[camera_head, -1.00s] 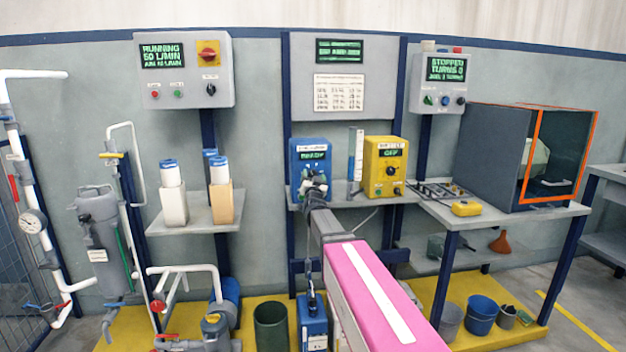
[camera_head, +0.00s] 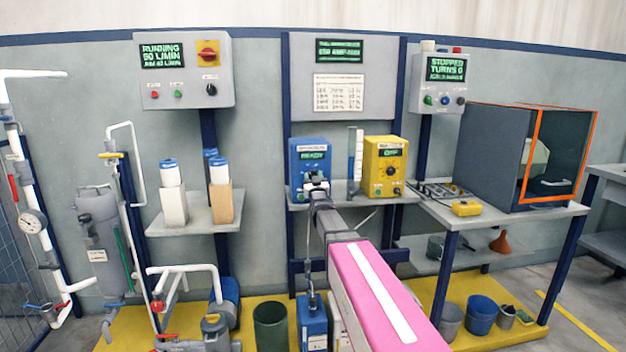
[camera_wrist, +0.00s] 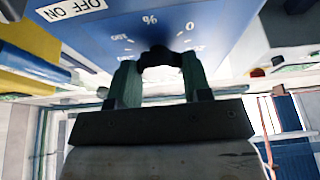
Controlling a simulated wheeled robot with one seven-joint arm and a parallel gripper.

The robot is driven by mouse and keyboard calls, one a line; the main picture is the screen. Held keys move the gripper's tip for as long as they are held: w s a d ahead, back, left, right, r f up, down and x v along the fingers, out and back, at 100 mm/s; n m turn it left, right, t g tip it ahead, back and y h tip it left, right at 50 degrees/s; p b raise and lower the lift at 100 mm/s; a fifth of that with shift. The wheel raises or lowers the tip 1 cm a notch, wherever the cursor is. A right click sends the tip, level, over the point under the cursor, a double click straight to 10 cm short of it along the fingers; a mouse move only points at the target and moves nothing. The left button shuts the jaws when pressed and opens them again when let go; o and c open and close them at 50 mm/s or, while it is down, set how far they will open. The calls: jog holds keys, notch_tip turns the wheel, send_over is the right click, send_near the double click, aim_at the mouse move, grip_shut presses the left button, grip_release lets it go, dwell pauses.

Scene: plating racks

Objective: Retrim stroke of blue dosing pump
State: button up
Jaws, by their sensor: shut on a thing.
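The blue dosing pump (camera_head: 309,154) stands on the middle shelf, its small green display lit and seeming to read READY. In the wrist view its blue front face (camera_wrist: 205,28) fills the top, with a white OFF ON label and a % dial scale. My gripper (camera_wrist: 158,72) is shut on the black stroke knob (camera_wrist: 160,57) at the centre of that scale, one finger on each side. The knob's pointer is hidden. In the head view my gripper (camera_head: 318,188) is at the pump's lower front and covers the knob.
A yellow pump (camera_head: 384,168) stands close to the right on the same shelf, with a clear graduated cylinder (camera_head: 355,155) between the two. A metal tray (camera_head: 440,192) and a yellow meter (camera_head: 466,208) lie on the right bench. A blue canister (camera_head: 312,322) stands below.

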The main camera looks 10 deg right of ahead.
jog(key=shift+n, duration=0.4)
jog(key=o, duration=0.9)
jog(key=v, duration=1.1)
jog(key=shift+d, duration=0.1)
